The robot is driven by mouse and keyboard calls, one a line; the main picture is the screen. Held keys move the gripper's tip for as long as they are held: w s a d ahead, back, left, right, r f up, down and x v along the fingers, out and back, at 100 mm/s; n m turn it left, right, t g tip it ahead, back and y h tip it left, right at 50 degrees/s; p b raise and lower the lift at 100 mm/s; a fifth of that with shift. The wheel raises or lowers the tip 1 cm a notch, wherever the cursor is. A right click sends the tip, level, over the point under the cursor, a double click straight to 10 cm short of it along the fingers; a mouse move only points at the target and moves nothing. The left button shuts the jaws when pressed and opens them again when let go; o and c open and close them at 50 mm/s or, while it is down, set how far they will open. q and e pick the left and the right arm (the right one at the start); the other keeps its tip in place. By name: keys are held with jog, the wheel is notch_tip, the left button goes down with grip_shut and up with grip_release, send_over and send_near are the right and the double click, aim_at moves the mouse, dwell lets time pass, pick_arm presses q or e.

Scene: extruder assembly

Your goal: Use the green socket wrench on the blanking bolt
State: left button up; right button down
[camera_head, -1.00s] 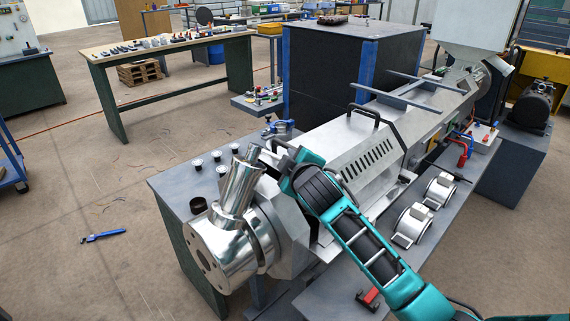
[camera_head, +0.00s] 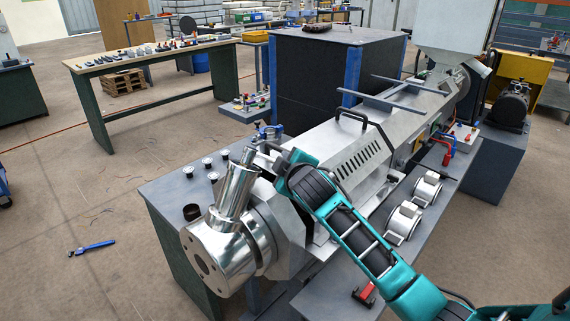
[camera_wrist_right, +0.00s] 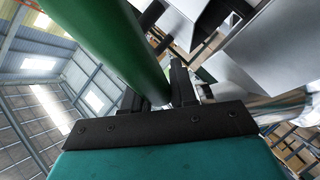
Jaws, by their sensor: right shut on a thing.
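The green socket wrench (camera_wrist_right: 112,42) shows in the right wrist view as a thick green rod between the fingers of my right gripper (camera_wrist_right: 157,92). My right gripper is shut on it. In the head view my right gripper (camera_head: 264,160) is beside the top of the shiny angled metal stub on the extruder head (camera_head: 236,192); whether they touch is unclear. I cannot make out the wrench in the head view, or its socket end in either view. I cannot pick out the blanking bolt with certainty. My left gripper is not in view.
Several small dark pieces with pale tops (camera_head: 208,161) and a dark ring (camera_head: 192,212) stand on the bench left of the extruder. White round units (camera_head: 404,222) and a red-handled part (camera_head: 365,294) are on the right. A blue tool (camera_head: 92,247) lies on the floor.

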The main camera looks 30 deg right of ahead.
jog(key=shift+w+d+r, duration=0.15)
jog(key=shift+d+r, duration=0.3)
jog(key=shift+r, duration=0.35)
dwell(1.0)
jog(key=shift+d+r, duration=0.15)
jog(key=shift+r, duration=0.15)
jog(key=shift+w+r, duration=0.1)
jog(key=shift+w+d+r, duration=0.15)
jog(key=shift+d+r, duration=0.25)
jog(key=shift+r, duration=0.25)
jog(key=shift+w+d+r, duration=0.15)
jog(key=shift+d+r, duration=0.25)
jog(key=shift+r, duration=0.3)
jog(key=shift+w+d+r, duration=0.15)
jog(key=shift+d+r, duration=0.25)
jog(key=shift+r, duration=0.25)
